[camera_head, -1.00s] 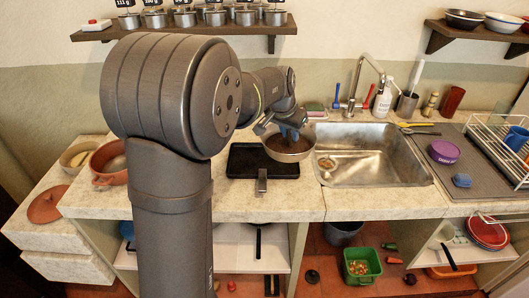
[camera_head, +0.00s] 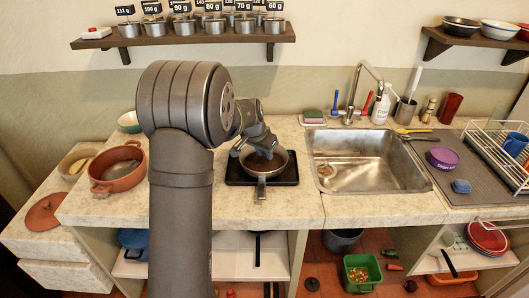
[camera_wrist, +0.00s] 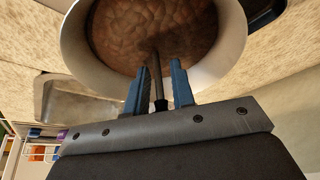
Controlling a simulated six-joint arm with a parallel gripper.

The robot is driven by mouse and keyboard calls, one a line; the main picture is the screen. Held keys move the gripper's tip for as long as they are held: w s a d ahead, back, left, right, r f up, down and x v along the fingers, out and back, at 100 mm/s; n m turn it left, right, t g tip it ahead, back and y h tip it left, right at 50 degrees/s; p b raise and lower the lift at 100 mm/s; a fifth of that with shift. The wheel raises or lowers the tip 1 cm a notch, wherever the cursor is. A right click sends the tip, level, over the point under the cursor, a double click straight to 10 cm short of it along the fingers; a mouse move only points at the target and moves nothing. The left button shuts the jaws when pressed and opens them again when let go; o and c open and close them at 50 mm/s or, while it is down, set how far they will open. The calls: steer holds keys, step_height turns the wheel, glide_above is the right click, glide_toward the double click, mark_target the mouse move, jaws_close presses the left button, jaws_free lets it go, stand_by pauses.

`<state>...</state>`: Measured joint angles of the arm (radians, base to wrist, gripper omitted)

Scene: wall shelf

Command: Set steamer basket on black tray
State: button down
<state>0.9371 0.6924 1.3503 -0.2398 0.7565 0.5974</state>
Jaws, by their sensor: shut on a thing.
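The steamer basket (camera_head: 284,158) is a round, pale-rimmed pan with a brown interior. In the head view it is over the black tray (camera_head: 233,172), within its outline. I cannot tell whether it touches the tray. A grey handle-like piece (camera_head: 261,189) shows at its front. My gripper (camera_head: 262,153) comes down over the basket. In the wrist view the basket (camera_wrist: 232,45) fills the top, and my gripper (camera_wrist: 160,88) is shut on a thin upright post at the basket. A dark corner of the tray (camera_wrist: 262,10) shows at upper right.
The sink (camera_head: 365,160) lies right of the tray, with a tall faucet behind it. A terracotta pot (camera_head: 118,181) stands at left. A shelf with labelled tins (camera_head: 183,36) hangs above. Bare counter (camera_head: 300,205) shows right of the tray.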

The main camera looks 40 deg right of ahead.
steer(key=shift+f, duration=0.1)
steer(key=c, duration=1.2)
jaws_free()
steer(key=shift+c, duration=0.2)
steer(key=v, duration=1.2)
